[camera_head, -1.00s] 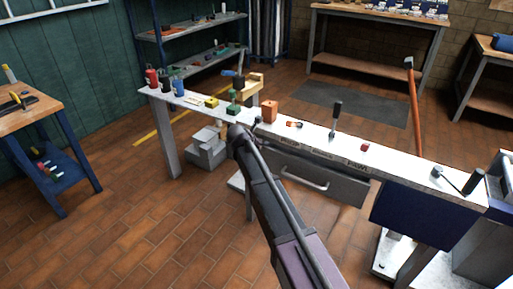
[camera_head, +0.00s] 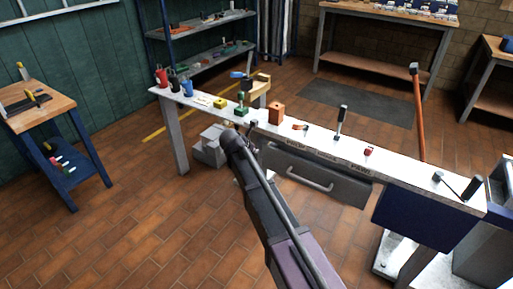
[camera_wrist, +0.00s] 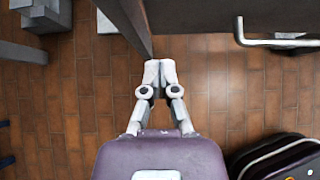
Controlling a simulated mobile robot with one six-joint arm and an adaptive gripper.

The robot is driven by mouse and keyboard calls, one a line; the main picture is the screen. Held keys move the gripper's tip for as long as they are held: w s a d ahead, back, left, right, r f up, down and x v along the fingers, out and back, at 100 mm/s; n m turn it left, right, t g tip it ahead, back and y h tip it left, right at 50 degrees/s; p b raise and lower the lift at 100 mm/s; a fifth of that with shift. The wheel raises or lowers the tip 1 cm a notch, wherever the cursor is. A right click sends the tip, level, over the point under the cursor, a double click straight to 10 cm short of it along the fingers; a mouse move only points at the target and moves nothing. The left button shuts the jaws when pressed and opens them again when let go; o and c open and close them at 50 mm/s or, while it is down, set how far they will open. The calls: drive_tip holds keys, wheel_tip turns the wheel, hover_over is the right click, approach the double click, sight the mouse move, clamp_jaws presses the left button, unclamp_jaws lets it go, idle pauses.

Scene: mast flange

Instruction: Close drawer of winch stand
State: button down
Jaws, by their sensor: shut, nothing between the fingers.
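The winch stand (camera_head: 404,180) is a long, narrow white-topped bench across the middle of the head view. Its grey drawer (camera_head: 340,184) hangs under the top and has a pale bar handle (camera_head: 310,179). The drawer front seems to stand out a little from the top; how far is hard to tell. In the wrist view the handle (camera_wrist: 285,43) shows at the upper right beside the dark drawer edge (camera_wrist: 245,12). My gripper (camera_wrist: 159,65) is shut and empty above the brick floor, left of the handle and apart from it. In the head view my arm hides its fingertips.
Small tools and blocks, including an orange block (camera_head: 277,113) and an upright lever (camera_head: 340,122), stand on the bench top. A leg (camera_wrist: 128,22) stands close to my gripper. A side table (camera_head: 45,112) is at left. Floor in front is open.

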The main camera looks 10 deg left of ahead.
drive_tip(key=shift+p+v, duration=1.3)
drive_tip(key=shift+v, duration=0.95)
drive_tip(key=s+d+f+m+g, duration=0.2)
drive_tip(key=s+d+m, duration=0.1)
drive_tip(key=d+m, duration=0.65)
drive_tip(key=s+d+f+m+g, duration=0.2)
drive_tip(key=s+d+m+g, duration=0.3)
drive_tip(key=d, duration=0.8)
drive_tip(key=s+d+f+m+g+y, duration=0.1)
drive_tip(key=s+d+m+y, duration=0.2)
drive_tip(key=s+d+m, duration=1.3)
drive_tip(key=w+r+m+p, duration=0.1)
drive_tip(key=w+r+p, duration=0.2)
drive_tip(key=r+p, duration=2.5)
drive_tip(key=shift+a+r+p, duration=0.3)
drive_tip(key=shift+r+p, duration=0.05)
drive_tip(key=shift+p, duration=0.15)
drive_tip(key=shift+f+m, duration=0.1)
drive_tip(key=shift+m, duration=0.15)
